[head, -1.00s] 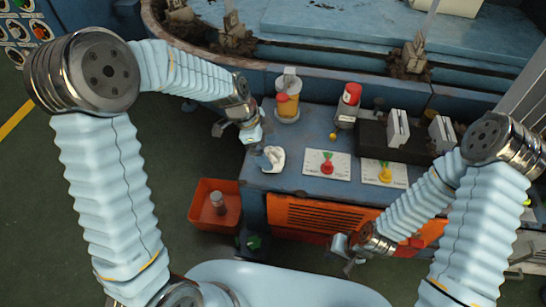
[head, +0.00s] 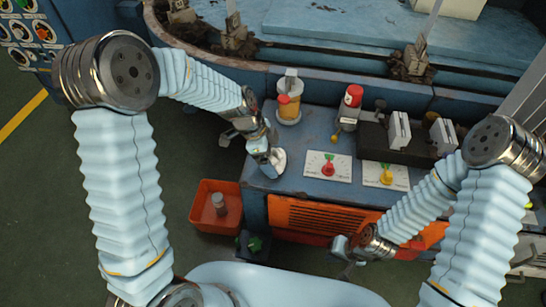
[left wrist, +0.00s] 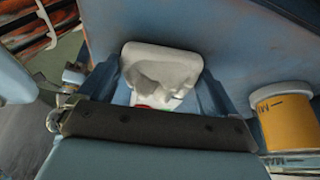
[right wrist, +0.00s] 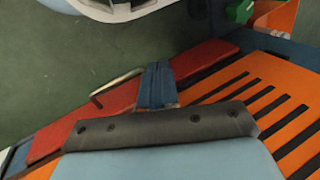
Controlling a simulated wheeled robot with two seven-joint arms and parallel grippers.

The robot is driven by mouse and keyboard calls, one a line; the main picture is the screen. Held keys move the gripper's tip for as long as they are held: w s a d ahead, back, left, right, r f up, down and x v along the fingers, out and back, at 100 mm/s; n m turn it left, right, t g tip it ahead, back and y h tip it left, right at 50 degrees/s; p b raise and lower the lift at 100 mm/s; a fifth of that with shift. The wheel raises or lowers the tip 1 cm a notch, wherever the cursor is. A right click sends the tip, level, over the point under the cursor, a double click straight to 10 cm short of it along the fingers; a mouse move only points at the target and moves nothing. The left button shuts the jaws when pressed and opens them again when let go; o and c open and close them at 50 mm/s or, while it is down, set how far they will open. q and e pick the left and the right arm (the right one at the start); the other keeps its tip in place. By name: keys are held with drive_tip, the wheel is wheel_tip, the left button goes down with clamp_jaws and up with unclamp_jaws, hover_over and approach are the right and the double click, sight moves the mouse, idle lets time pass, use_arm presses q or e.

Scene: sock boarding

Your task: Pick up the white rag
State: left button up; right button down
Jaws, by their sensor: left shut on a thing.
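The white rag (head: 279,162) lies crumpled at the left front corner of the blue bench top. My left gripper (head: 268,157) is down at the rag and partly covers it in the head view. In the left wrist view the rag (left wrist: 160,72) sits between the two blue fingers, and the gripper is shut on it. A bit of red and green shows just below the rag there. I cannot tell whether the rag is clear of the bench. My right gripper (head: 352,262) is low in front of the orange grille; in the right wrist view its fingers (right wrist: 157,85) are together and empty.
A yellow cup (head: 289,108) and a red-capped bottle (head: 350,104) stand behind the rag. White cards with a red knob (head: 328,169) and a yellow knob (head: 386,176) lie to its right. An orange bin (head: 207,226) stands on the floor below, at the left.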

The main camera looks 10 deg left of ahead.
sight(275, 154)
use_arm(q)
wheel_tip(275, 154, up, 3)
drive_tip(key=shift+r, duration=0.1)
drive_tip(key=s+d+r, duration=0.7)
drive_tip(key=s+r, duration=0.2)
drive_tip(key=s, duration=0.3)
drive_tip(key=shift+d+r, duration=0.15)
drive_tip(key=shift+r, duration=0.25)
